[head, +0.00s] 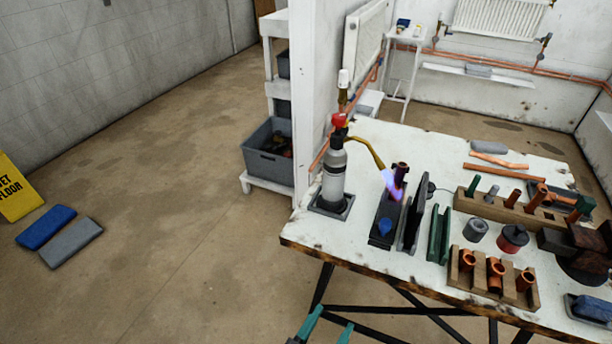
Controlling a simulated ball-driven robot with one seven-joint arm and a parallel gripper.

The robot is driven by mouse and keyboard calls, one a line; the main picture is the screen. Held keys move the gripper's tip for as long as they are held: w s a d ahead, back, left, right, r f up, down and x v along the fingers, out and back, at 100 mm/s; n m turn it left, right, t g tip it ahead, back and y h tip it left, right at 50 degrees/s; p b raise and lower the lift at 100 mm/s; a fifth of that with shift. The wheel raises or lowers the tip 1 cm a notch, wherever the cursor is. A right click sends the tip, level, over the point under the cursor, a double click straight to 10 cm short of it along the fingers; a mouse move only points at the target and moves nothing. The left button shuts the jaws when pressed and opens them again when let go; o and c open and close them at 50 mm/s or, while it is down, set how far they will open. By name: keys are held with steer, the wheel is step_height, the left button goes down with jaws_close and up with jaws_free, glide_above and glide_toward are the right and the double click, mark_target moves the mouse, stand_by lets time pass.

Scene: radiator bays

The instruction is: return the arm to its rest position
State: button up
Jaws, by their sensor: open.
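My gripper (331,322) shows at the bottom edge of the head view, low in front of the workbench (400,255). Only its two teal fingertips are in view. They are apart with nothing between them, and the rest of the arm is out of the frame. A grey torch canister (333,175) with a red knob stands upright in a dark square base at the bench's left side. A blue-violet flame (392,186) burns at its nozzle, beside a copper fitting standing in a dark block (386,218).
Wooden racks (494,277) with copper pieces, a green channel (439,234) and small tins crowd the bench's right. A yellow wet-floor sign (16,187) and blue and grey pads (46,226) are on the left floor. A shelf with a grey bin (268,152) stands behind. The middle floor is clear.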

steer(key=w+a+r+n+t+y, duration=0.2)
steer(key=w+r+n+t+y, duration=0.45)
steer(key=r+n+y, duration=0.75)
steer(key=s+d+f+n+g, duration=0.35)
steer(key=f+n, duration=0.25)
steer(key=n, duration=0.3)
steer(key=s+d+f+n+g+y, duration=0.1)
steer(key=s+d+f+n+g, duration=0.1)
steer(key=d+f+n+g, duration=0.45)
steer(key=s+d+f+n+g, duration=0.1)
steer(key=s+f+n+g, duration=0.2)
steer(key=f+n, duration=0.55)
steer(key=s+d+f+n+g+h, duration=0.1)
steer(key=s+d+n+g+h, duration=0.3)
steer(key=s+d, duration=1)
steer(key=s+g+h, duration=0.1)
steer(key=s+g, duration=0.1)
steer(key=g, duration=0.1)
steer(key=shift+d+g+h, duration=0.15)
steer(key=shift+g+h, duration=0.15)
steer(key=shift+g, duration=0.05)
